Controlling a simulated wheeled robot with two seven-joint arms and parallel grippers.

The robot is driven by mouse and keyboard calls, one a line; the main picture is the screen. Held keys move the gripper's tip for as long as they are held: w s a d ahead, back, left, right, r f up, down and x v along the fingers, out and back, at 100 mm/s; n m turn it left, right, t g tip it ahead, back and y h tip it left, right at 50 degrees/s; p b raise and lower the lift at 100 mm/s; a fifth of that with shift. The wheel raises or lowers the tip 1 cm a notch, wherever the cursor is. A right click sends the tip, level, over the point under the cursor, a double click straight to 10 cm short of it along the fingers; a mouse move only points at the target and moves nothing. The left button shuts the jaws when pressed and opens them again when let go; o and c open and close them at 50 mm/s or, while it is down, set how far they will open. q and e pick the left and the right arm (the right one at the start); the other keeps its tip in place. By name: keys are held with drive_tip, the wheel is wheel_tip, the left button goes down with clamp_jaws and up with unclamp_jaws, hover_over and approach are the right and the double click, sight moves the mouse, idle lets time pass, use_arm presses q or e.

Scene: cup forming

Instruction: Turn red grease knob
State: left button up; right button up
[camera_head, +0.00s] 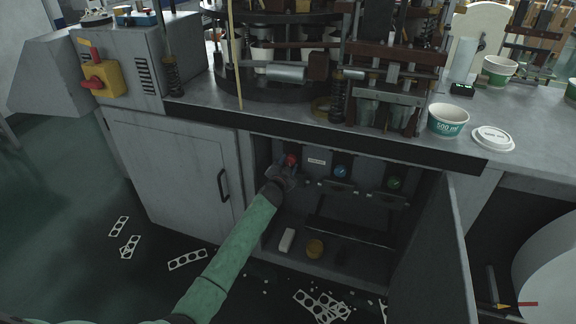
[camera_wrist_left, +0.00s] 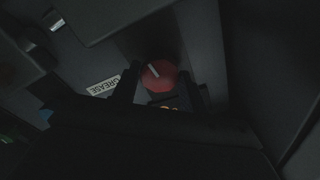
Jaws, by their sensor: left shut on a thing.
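The red grease knob (camera_head: 291,160) is inside the open cabinet, at its upper left. My left gripper (camera_head: 285,172) reaches into the cabinet and is at the knob. In the left wrist view the red knob (camera_wrist_left: 159,76) with a pale pointer line sits between the two dark fingers of my left gripper (camera_wrist_left: 160,88), which are shut on it. A white label reading GREASE (camera_wrist_left: 103,86) is beside it. My right gripper is not in view.
A blue knob (camera_head: 340,171) and a green knob (camera_head: 394,183) are to the right in the cabinet. The open door (camera_head: 432,255) stands at the right. A white item (camera_head: 287,240) and a yellow-brown item (camera_head: 315,248) sit on the cabinet floor. Cups stand on the bench above.

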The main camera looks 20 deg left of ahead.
use_arm(q)
drive_tip(key=o, duration=1)
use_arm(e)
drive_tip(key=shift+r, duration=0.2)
use_arm(q)
drive_tip(key=shift+s, duration=0.1)
drive_tip(key=shift+s+f, duration=0.1)
drive_tip(key=shift+s, duration=0.15)
drive_tip(key=s, duration=0.7)
drive_tip(key=shift+b, duration=0.35)
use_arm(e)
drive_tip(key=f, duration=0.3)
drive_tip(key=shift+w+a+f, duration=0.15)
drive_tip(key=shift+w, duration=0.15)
use_arm(q)
drive_tip(key=shift+a, duration=0.1)
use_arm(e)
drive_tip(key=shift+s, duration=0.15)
